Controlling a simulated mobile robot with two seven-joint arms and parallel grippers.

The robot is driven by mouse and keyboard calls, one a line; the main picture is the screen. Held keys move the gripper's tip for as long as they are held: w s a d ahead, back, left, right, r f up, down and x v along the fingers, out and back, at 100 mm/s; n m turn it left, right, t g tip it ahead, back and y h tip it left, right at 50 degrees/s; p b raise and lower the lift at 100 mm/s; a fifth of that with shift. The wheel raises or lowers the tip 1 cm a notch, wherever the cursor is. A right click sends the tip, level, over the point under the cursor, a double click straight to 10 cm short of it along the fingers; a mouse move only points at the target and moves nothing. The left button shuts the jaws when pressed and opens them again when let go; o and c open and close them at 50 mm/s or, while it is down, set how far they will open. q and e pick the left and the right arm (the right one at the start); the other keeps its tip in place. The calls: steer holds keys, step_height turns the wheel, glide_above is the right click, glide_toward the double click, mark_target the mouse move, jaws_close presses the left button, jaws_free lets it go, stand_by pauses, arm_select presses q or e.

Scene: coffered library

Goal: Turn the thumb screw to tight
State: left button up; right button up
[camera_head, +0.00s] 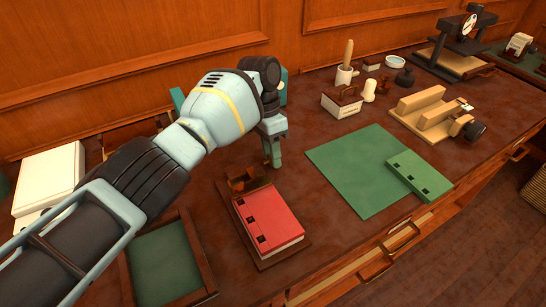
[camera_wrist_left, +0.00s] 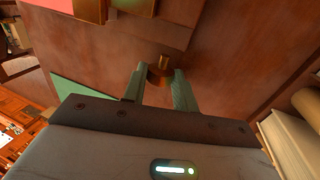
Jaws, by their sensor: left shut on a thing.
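The thumb screw (camera_wrist_left: 158,78) is a small brass knob with a short stem, seen in the left wrist view between the two green fingers of my left gripper (camera_wrist_left: 159,92). The gripper is shut on it. In the head view my left gripper (camera_head: 272,158) points down at the far end of a wooden board, just behind a brass block (camera_head: 249,180). The thumb screw cannot be made out there. The block also shows at the top of the left wrist view (camera_wrist_left: 90,10). A red book-like piece (camera_head: 268,218) lies on the board in front of the block. My right gripper is out of view.
A green mat (camera_head: 345,165) with a green punched piece (camera_head: 418,175) lies to the right. A green-lined tray (camera_head: 165,265) is at the front left, white books (camera_head: 48,178) at far left. A white box (camera_head: 342,103) and a wooden device (camera_head: 432,110) stand further back.

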arm_select(q)
steer(key=shift+f, duration=0.1)
stand_by(0.3)
steer(key=o, duration=1)
steer(key=shift+c, duration=0.2)
